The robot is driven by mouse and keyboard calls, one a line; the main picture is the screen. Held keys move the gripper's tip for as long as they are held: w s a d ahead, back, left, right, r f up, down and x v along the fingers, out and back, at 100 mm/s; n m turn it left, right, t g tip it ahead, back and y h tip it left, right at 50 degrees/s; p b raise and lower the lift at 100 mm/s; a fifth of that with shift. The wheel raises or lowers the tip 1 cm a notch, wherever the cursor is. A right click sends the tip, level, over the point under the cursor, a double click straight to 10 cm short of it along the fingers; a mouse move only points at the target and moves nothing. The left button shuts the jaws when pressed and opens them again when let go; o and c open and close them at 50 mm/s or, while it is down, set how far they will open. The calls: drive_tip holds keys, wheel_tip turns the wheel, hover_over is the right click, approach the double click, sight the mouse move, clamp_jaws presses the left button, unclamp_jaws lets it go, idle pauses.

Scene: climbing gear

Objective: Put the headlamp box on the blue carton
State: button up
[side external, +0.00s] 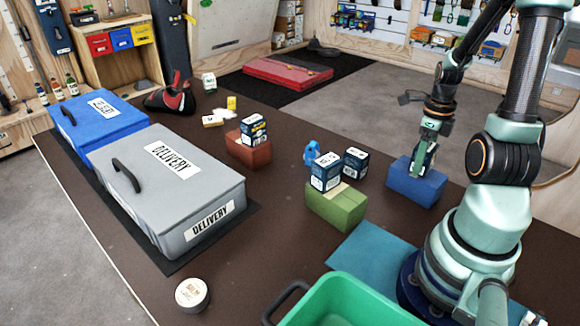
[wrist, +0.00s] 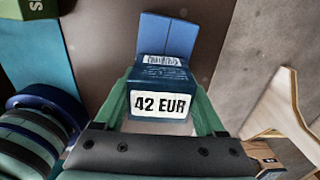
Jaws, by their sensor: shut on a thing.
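The headlamp box is dark blue with a white label. In the wrist view the box (wrist: 160,75) shows a "42 EUR" label and a barcode between my gripper's fingers. My gripper (side external: 426,152) points down over the blue carton (side external: 416,187) and is shut on the box, which is mostly hidden behind the fingers in the side view. The box is at or just above the carton's top; I cannot tell whether they touch. The blue carton also shows beyond the box in the wrist view (wrist: 166,34).
A green carton (side external: 336,208) bears a similar box (side external: 325,172); another box (side external: 355,163) stands behind it. A brown-red carton (side external: 248,150) also bears a box (side external: 253,130). A green bin (side external: 350,302) stands in front. Grey (side external: 175,190) and blue (side external: 98,120) delivery cases are at left.

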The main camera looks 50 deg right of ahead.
drive_tip(key=shift+f, duration=0.1)
drive_tip(key=o, duration=1.4)
drive_tip(key=shift+o, duration=0.2)
